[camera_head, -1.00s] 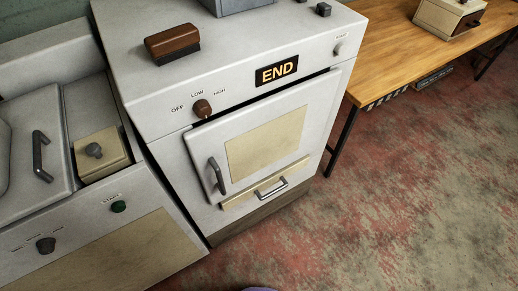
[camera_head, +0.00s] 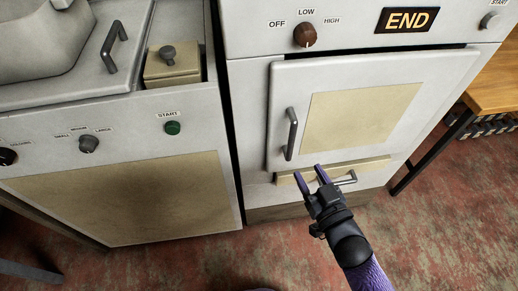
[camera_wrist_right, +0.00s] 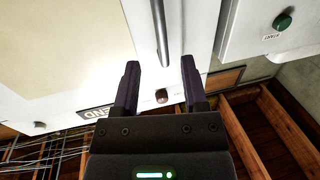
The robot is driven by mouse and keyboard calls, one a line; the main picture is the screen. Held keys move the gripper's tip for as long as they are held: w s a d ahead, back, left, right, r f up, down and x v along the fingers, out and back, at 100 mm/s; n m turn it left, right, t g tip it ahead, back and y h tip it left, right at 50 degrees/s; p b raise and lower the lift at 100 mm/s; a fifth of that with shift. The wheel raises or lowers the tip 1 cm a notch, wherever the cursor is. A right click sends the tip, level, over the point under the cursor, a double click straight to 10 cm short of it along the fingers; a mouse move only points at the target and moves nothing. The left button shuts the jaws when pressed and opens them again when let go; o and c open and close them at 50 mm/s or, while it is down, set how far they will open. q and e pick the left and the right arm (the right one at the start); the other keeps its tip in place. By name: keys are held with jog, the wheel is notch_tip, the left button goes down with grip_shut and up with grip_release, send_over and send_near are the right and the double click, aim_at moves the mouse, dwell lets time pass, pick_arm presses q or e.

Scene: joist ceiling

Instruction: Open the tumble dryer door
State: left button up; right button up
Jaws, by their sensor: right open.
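The tumble dryer (camera_head: 250,90) is a white machine with a lit END display (camera_head: 407,19). Its white door (camera_head: 290,85) has a beige panel and looks shut, with a dark gap along the top. The door's grey vertical handle (camera_head: 291,134) is near its left edge. My right gripper (camera_head: 309,170) is open and empty, just below and right of the handle in the head view. In the right wrist view the handle (camera_wrist_right: 161,35) lies in line with the space between the fingertips (camera_wrist_right: 160,66), apart from both. My left gripper is not in view.
A beige drawer (camera_head: 374,165) with a bar handle sits below the door, partly behind my right gripper. A white washer (camera_head: 215,160) with a green START button (camera_head: 172,128) stands close on the left. A wooden table (camera_head: 497,80) is at right. The floor in front is clear.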

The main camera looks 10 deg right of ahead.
aim_at(293, 144)
jog(key=b+x, duration=0.3)
jog(key=x, duration=0.6)
jog(key=shift+w, duration=0.1)
jog(key=shift+w+a+r, duration=0.1)
jog(key=shift+w+r, duration=0.05)
jog(key=shift+w, duration=0.2)
grip_shut()
dwell(0.8)
